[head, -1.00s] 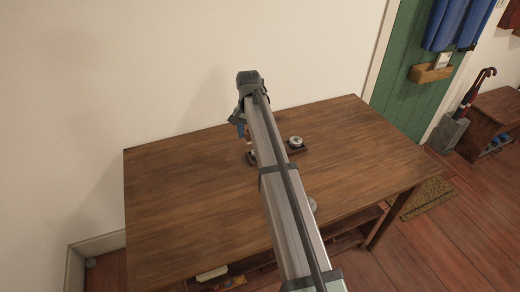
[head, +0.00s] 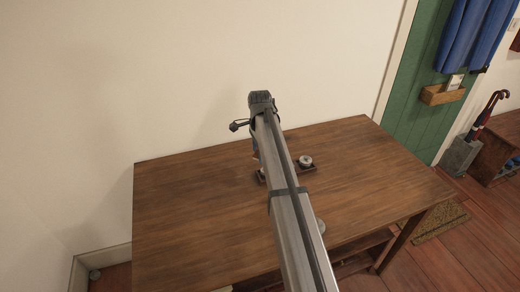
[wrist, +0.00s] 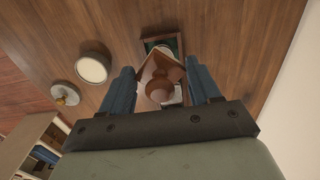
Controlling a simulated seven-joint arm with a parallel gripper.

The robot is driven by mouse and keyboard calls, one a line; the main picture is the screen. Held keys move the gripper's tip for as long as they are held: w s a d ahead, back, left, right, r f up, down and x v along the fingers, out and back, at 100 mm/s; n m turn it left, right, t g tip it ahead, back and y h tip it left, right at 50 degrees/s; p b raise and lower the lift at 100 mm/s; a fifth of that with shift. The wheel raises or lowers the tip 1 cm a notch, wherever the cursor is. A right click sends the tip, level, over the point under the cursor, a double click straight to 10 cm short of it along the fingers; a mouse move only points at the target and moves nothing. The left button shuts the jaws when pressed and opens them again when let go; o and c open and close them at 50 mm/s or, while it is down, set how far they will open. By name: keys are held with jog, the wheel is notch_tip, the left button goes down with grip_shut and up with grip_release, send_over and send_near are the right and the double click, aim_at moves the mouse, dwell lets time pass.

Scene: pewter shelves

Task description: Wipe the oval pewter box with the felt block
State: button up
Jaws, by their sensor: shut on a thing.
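My gripper (wrist: 161,90) has blue fingers and is shut on a brown block with a rounded knob, seemingly the felt block (wrist: 151,75). In the wrist view the block is in front of a small dark-rimmed tray (wrist: 146,42), which has something green and a pale, silvery piece inside. I cannot tell whether the block touches anything. A pale-topped round box (wrist: 93,68) and a silvery piece with a knob (wrist: 65,95) lie left of my gripper. Which piece is the oval pewter box is unclear.
The wooden table (head: 190,210) is mostly bare on its left and right. A round silvery piece (head: 305,161) sits at the tray's right end. The wall (head: 200,70) rises behind the table.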

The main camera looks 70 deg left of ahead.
jog(key=shift+f, duration=3.2)
jog(key=shift+w+f, duration=0.35)
jog(key=shift+w, duration=0.35)
jog(key=shift+c, duration=0.4)
jog(key=shift+w, duration=2.25)
jog(key=shift+s, duration=2.85)
jog(key=shift+s+r, duration=0.15)
jog(key=shift+r, duration=3.95)
